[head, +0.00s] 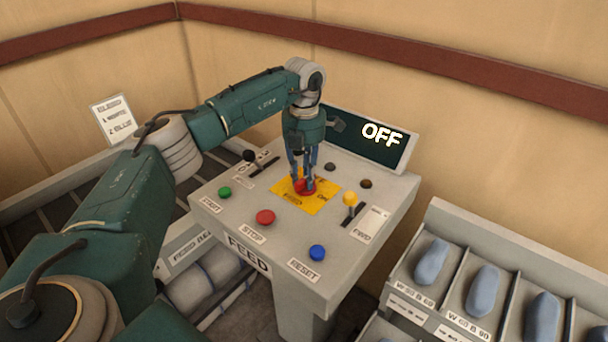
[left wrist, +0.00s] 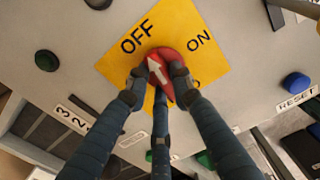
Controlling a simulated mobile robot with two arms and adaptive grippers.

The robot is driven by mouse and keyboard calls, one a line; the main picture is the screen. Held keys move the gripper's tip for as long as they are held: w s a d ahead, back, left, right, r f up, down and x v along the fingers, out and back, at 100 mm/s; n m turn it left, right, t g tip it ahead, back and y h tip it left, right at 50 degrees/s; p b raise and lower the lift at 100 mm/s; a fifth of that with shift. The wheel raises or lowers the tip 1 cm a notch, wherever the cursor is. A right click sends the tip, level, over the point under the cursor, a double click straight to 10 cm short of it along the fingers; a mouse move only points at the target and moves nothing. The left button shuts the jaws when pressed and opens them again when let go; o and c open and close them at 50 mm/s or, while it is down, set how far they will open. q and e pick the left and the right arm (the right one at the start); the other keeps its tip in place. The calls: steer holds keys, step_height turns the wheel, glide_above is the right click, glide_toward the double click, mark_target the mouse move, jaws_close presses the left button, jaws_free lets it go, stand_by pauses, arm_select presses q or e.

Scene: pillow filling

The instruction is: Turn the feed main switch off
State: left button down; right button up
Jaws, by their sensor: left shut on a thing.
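The feed main switch is a red rotary knob (head: 305,188) on a yellow plate (head: 318,204) on the grey FEED console. In the left wrist view the red knob (left wrist: 166,60) carries a white arrow pointing towards the OFF lettering; ON is printed on the other side of the yellow plate (left wrist: 182,22). My left gripper (head: 303,183) reaches down from above and is shut on the knob, its fingers around it, partly hiding it. In the left wrist view the gripper (left wrist: 160,80) touches the knob's sides. The display (head: 368,138) behind reads OFF. My right gripper is not in view.
Around the plate stand a green button (head: 225,193), a red STOP button (head: 265,217), a blue RESET button (head: 317,252), a black lever (head: 250,156) and a yellow lever (head: 350,199). Bins (head: 449,245) with blue-grey items stand at the right. A wall rises behind.

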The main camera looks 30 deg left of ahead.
arm_select(q)
steer(key=shift+w+r+n, duration=0.15)
steer(key=shift+r+n, duration=0.05)
steer(key=shift+n, duration=0.6)
steer(key=c, duration=1.5)
jaws_free()
steer(key=shift+f, duration=0.1)
step_height(320, 180, up, 12)
steer(key=shift+r, duration=0.1)
